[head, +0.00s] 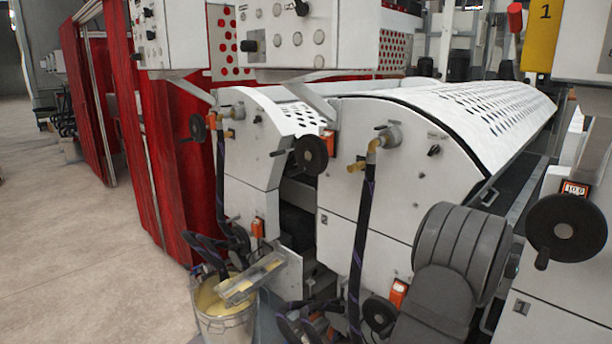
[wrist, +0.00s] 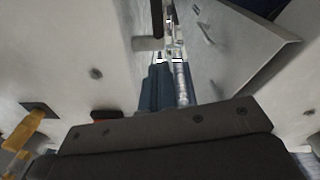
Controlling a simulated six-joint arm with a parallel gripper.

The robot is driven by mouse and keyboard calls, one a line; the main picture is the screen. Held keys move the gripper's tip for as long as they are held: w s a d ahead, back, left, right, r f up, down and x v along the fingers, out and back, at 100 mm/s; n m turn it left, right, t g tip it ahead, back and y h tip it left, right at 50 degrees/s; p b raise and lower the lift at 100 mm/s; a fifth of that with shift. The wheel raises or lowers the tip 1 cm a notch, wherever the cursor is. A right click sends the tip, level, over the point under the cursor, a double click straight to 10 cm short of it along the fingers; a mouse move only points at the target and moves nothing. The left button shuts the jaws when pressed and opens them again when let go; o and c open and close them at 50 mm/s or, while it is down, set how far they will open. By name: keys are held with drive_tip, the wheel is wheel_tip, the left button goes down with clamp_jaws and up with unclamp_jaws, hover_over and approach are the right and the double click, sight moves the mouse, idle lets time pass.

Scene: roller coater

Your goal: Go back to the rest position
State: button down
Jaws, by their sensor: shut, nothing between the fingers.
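My gripper (wrist: 168,128) shows in the wrist view as a dark grey block with screws across the bottom. It is shut and holds nothing. It faces a narrow gap between pale machine panels, and I cannot tell how far it is from them. In the head view my grey arm rises at the lower right in front of the white roller coater (head: 365,235); my gripper cannot be made out there. No marker of a rest position shows.
A handwheel (head: 566,228) stands out at the right, and another handwheel (head: 311,154) is near the middle. Black hoses (head: 361,235) hang on the coater front. A bucket (head: 225,322) of yellowish liquid stands below a metal trough (head: 250,281). Open floor (head: 80,250) lies left.

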drive_tip(key=shift+r+g+y, duration=0.3)
drive_tip(key=shift+r+g, duration=0.1)
drive_tip(key=shift+r, duration=0.05)
